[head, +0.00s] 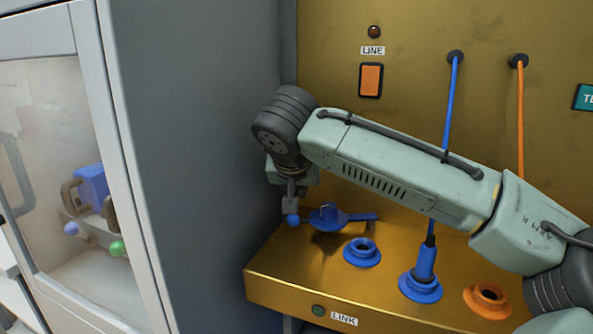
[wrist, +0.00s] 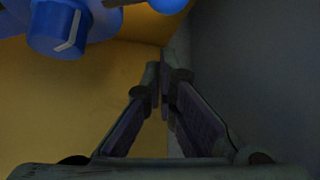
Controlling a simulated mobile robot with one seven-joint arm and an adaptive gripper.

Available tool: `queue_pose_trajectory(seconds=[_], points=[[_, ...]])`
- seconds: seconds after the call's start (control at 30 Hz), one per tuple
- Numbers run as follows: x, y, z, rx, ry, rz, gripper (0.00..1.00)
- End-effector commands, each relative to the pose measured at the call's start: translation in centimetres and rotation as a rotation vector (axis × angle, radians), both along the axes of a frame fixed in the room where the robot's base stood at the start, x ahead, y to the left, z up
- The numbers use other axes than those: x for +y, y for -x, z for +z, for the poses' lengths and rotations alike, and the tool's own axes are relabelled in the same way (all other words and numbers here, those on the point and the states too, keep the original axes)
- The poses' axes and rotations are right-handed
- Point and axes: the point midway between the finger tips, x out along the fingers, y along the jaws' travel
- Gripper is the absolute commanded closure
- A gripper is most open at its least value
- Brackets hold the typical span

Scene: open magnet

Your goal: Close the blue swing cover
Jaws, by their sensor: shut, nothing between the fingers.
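The blue swing cover (head: 328,218) is at the back left of the gold ledge, a flat blue piece with a raised knob on top and a bar to its right. A blue ball (head: 292,221) is at its left end. The cover is beside an uncovered blue socket (head: 362,251), not over it. In the wrist view the blue knob (wrist: 58,30) is at the upper left and the ball (wrist: 168,4) at the top edge. My gripper (wrist: 162,82) is shut and empty. In the head view it points down just above the ball; whether they touch is unclear.
A blue plug (head: 424,268) on a cord sits in another socket, and an orange socket (head: 488,298) is open at right. A grey wall (head: 215,150) stands close left of my gripper. The gold panel (head: 420,60) rises behind, with an orange switch (head: 371,80).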

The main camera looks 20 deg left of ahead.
Motion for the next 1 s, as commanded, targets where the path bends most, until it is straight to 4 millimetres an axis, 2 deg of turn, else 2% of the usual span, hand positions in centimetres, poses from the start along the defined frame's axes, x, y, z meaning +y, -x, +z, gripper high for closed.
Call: queue_pose_trajectory(seconds=[0.03,0.1,0.3,1.0], points=[[-0.3,1.1,0.4,-0.007,0.005,0.002,1.00],[-0.6,2.0,0.2,-0.005,0.002,0.002,1.00],[-0.9,3.4,-0.3,-0.003,0.001,0.002,1.00],[-1.1,4.1,-0.5,0.001,-0.001,0.037,1.00]])
